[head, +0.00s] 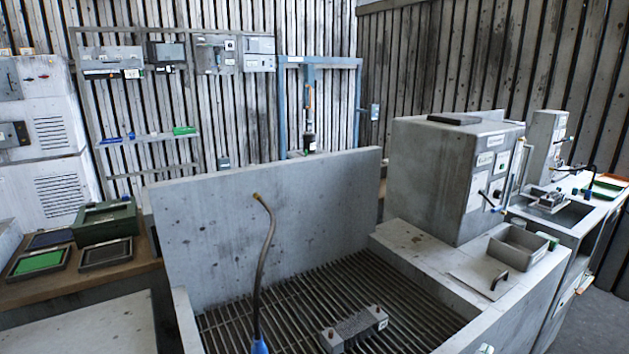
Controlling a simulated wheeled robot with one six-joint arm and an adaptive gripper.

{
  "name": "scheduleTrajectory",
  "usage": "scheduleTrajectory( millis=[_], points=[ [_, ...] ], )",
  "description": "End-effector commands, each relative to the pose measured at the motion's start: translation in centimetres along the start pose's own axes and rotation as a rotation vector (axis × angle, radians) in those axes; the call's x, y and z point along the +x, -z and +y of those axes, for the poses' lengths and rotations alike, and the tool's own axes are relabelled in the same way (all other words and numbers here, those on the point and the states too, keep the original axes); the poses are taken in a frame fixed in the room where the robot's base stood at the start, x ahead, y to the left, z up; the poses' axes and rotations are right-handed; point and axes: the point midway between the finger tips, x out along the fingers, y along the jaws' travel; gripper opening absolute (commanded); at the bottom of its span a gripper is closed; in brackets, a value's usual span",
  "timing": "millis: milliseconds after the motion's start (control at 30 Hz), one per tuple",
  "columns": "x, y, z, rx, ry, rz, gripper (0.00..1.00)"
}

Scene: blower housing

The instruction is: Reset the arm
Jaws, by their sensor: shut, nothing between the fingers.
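My arm and my gripper do not show in the head view, so their pose cannot be told. The view looks over a grey basin with a slatted grate (270,308) and a tall back panel (270,205). A grey ribbed block (356,328) with small knobs on top lies on the grate, and nothing is seen touching it. A dark curved hose (265,250) with a brass tip and a blue base rises at the front of the basin.
A grey box machine (435,175) stands on the right ledge, near an open grey tray (517,247) and a flat plate with a black handle (498,282). Left, a wooden bench (80,288) holds a green case (105,222) and shallow trays. A blue frame (285,110) stands behind.

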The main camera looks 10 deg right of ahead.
Motion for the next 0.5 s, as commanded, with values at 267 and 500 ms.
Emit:
scheduleTrajectory(
  millis=[267, 500],
  points=[
    [-6.5, -9.3, -0.7, -0.133, 0.222, -0.035, 0.00],
    [-13.6, -15.5, 0.0, -0.212, 0.410, -0.049, 0.00]
  ],
)
